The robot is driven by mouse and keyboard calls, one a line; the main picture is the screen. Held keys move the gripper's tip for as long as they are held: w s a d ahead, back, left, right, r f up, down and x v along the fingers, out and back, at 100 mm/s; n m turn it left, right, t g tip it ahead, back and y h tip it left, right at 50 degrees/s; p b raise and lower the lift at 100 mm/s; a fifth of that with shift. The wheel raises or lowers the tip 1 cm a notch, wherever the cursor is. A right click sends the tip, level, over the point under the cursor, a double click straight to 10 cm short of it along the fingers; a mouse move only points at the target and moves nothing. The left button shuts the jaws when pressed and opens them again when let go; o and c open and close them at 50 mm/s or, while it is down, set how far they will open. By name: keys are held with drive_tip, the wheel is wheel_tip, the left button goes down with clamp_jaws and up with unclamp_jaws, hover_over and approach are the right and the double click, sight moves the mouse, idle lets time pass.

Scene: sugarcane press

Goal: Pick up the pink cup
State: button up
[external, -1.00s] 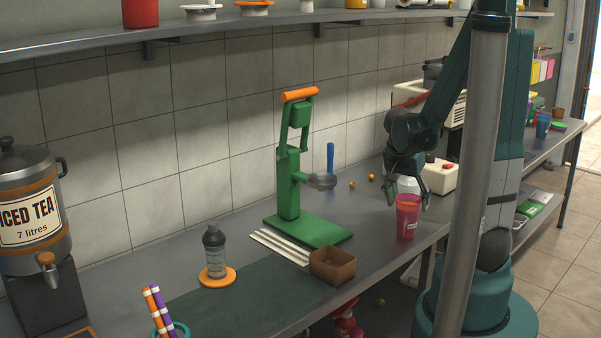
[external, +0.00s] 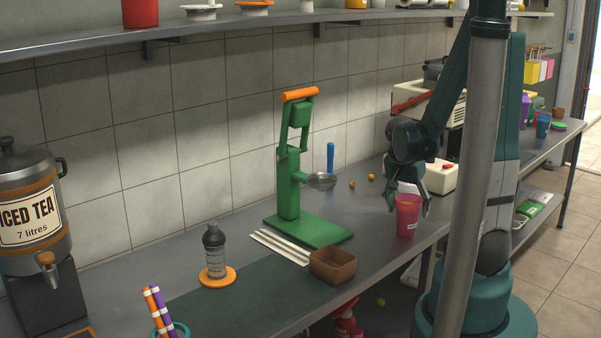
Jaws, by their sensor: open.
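The pink cup (external: 408,217) stands upright on the counter near its front edge, right of the green press. It has a small white label and a whitish upper part partly hidden by my gripper. My gripper (external: 409,207) is open and points down, with one finger on the left of the cup's upper part and one on the right. I cannot tell whether either finger touches it.
The green press (external: 289,190) stands on the counter (external: 205,305) to the left. A brown box (external: 332,267) and a dark shaker bottle (external: 214,252) on an orange coaster are near the front. A white box (external: 441,178) sits behind the cup. Some counter left of the cup is clear.

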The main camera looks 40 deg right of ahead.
drive_tip(key=shift+b+x, duration=0.6)
drive_tip(key=shift+x, duration=1.45)
drive_tip(key=shift+c, duration=0.2)
drive_tip(key=c, duration=1.2)
